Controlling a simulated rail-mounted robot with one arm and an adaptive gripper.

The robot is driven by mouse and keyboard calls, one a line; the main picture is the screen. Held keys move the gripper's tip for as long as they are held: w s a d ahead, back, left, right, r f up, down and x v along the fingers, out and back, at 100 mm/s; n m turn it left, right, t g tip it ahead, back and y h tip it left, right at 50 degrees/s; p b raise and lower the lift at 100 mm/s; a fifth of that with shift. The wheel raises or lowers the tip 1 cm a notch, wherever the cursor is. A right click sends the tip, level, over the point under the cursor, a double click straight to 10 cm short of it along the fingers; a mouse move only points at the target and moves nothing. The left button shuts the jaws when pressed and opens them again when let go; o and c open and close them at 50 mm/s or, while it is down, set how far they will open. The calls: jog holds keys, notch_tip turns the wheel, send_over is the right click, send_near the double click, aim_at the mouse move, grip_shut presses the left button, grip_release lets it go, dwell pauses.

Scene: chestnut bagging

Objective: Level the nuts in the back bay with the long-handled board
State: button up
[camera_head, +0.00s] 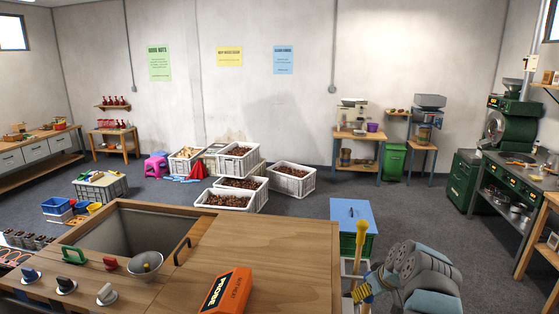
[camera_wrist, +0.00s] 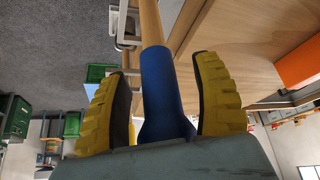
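A long-handled tool, likely the board, stands at the bench's right end; its wooden handle with a yellow knob (camera_head: 361,229) rises in the head view. In the wrist view the handle (camera_wrist: 150,22) runs into a blue sleeve (camera_wrist: 158,85) that flares at the bottom. My gripper (camera_head: 364,291) is low on the handle. In the wrist view, the yellow fingers of my gripper (camera_wrist: 165,100) stand either side of the sleeve, with gaps showing. A grey-green surface hides the lower part. The sunken bay (camera_head: 130,235) lies in the bench; its floor and any nuts are hidden.
A green bin with a blue lid (camera_head: 352,214) stands close behind my gripper. Crates of nuts (camera_head: 229,198) stand on the floor beyond.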

grip_shut()
jog(key=shift+r, duration=0.1)
jog(key=shift+r+p, duration=1.3)
jog(key=shift+r, duration=4.15)
jog(key=shift+r+p, duration=0.9)
jog(key=shift+r, duration=0.6)
notch_tip(320, 180, up, 8)
jog(key=p, duration=0.7)
